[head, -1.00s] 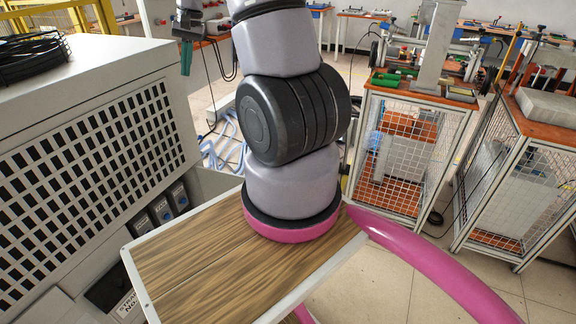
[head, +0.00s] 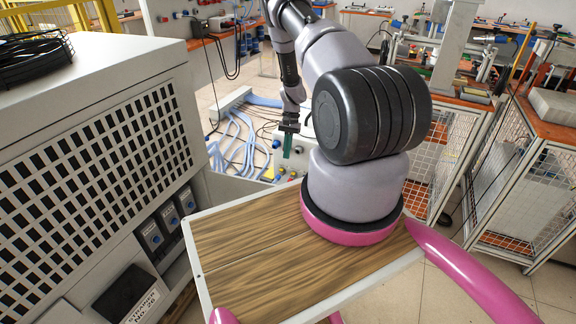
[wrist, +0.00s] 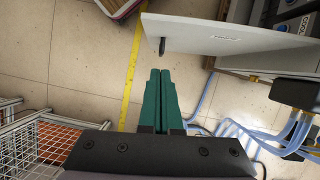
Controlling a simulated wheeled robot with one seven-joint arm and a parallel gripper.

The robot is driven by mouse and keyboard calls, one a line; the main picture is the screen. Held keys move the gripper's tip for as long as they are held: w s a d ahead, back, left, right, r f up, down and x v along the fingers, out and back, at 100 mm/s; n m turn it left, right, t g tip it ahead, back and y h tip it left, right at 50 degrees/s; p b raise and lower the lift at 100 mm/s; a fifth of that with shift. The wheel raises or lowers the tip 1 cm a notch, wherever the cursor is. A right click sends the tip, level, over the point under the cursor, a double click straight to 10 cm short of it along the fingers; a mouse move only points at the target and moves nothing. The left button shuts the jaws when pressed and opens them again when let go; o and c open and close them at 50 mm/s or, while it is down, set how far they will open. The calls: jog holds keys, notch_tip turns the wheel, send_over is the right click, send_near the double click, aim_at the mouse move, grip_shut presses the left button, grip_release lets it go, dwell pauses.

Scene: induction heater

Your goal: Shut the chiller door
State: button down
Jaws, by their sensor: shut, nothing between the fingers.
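My gripper (head: 287,145) has green fingers, held together and empty, pointing down beyond my base in the head view. In the wrist view my gripper (wrist: 160,72) points toward a pale grey panel (wrist: 222,34) with a small label and a dark knob, which looks like the chiller door standing open. The fingertips appear just short of the knob; I cannot tell whether they touch it. The large grey cabinet with a grille (head: 100,170) on the left in the head view appears to be the chiller. A pale surface (head: 228,188) beside it may be the door, mostly hidden.
Blue hoses (head: 235,145) and cables lie on the floor near the gripper, also on the right in the wrist view (wrist: 240,130). Wire-cage benches (head: 510,190) stand on the right. A yellow floor line (wrist: 130,75) crosses open tiled floor.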

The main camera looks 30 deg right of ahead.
jog(key=s+a+f, duration=0.5)
jog(key=f, duration=0.3)
jog(key=shift+s+f, duration=0.15)
jog(key=shift+a, duration=0.15)
